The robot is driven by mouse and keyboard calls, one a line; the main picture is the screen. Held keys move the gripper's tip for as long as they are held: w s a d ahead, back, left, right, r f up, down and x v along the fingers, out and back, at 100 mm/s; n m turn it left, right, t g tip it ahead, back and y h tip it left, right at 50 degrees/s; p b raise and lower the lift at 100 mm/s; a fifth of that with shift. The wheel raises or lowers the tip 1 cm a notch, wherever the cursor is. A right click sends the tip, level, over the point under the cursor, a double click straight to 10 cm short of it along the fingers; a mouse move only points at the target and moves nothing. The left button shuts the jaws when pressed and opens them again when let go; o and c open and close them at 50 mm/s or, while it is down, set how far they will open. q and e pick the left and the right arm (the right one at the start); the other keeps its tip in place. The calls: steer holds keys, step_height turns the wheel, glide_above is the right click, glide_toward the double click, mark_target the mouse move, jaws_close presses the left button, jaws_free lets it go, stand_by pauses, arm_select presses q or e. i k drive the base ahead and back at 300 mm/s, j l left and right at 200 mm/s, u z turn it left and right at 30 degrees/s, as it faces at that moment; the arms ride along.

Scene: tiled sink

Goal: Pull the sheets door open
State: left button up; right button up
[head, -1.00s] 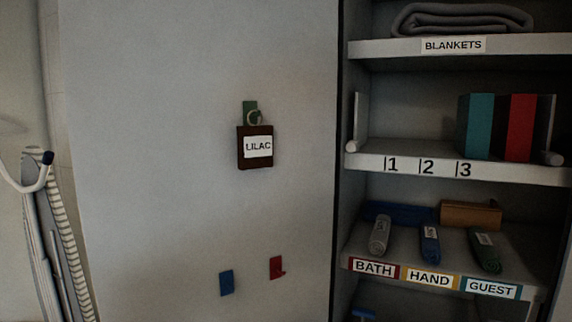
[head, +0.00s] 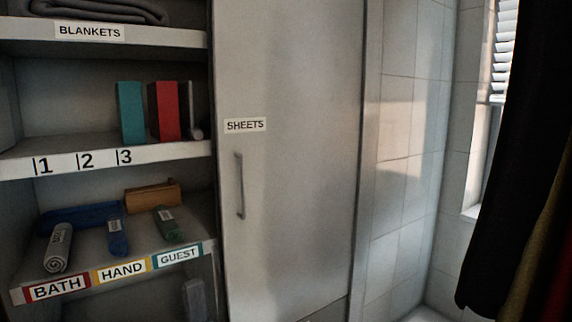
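The sheets door (head: 295,190) is a tall pale grey panel in the middle of the head view, and it is closed. A white label reading SHEETS (head: 245,125) is on its upper left part. A slim vertical grey bar handle (head: 239,186) sits below the label, near the door's left edge. Neither of my grippers is in view, and nothing touches the handle.
Left of the door are open shelves: a BLANKETS shelf (head: 90,31), a shelf numbered 1, 2, 3 (head: 110,156) with teal and red upright items, and a shelf of rolled towels (head: 58,248). A tiled wall (head: 400,150) and dark hanging cloth (head: 510,180) are at right.

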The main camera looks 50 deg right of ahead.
mark_target(285, 76)
steer(key=z, duration=1.7)
